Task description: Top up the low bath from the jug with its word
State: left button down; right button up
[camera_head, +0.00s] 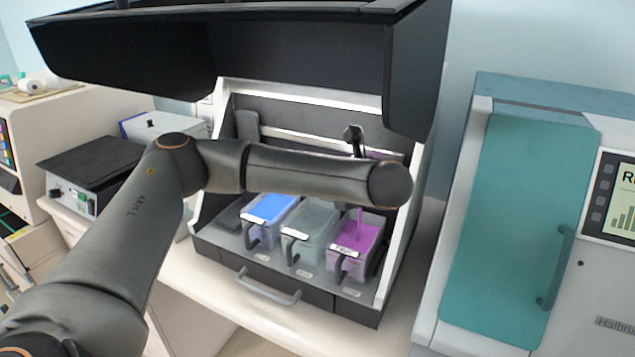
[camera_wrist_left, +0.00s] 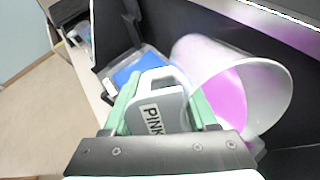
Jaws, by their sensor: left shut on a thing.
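My left gripper (camera_wrist_left: 163,108) is shut on the grey handle of a translucent jug (camera_wrist_left: 212,60), in the left wrist view. The handle carries a label reading PINK (camera_wrist_left: 152,118). The jug is strongly tilted and holds pink liquid (camera_wrist_left: 232,98). In the head view my left forearm hides the gripper and most of the jug. A thin purple stream (camera_head: 359,217) falls below it into the right bath, the purple one (camera_head: 357,238). The middle bath (camera_head: 308,232) looks grey and the left bath (camera_head: 268,214) blue. My right gripper is not in view.
The baths stand in a dark stainer under a raised black hood (camera_head: 290,50). The stainer's front has a drawer handle (camera_head: 268,290). A teal-doored machine (camera_head: 510,215) stands at right. A black-topped device (camera_head: 92,165) stands at left.

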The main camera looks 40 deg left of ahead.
pick_arm(q)
jog(key=shift+y, duration=0.4)
jog(key=shift+p, duration=0.35)
dwell(0.3)
jog(key=shift+f+t+y+p, duration=0.1)
jog(key=shift+t+y+p, duration=0.2)
jog(key=shift+y+p, duration=0.15)
jog(key=shift+d+f+y, duration=0.1)
jog(key=shift+f+y, duration=0.1)
jog(key=shift+y, duration=0.15)
dwell(0.6)
jog(key=shift+f+t+y, duration=0.15)
jog(key=shift+t+y, duration=0.15)
dwell(0.6)
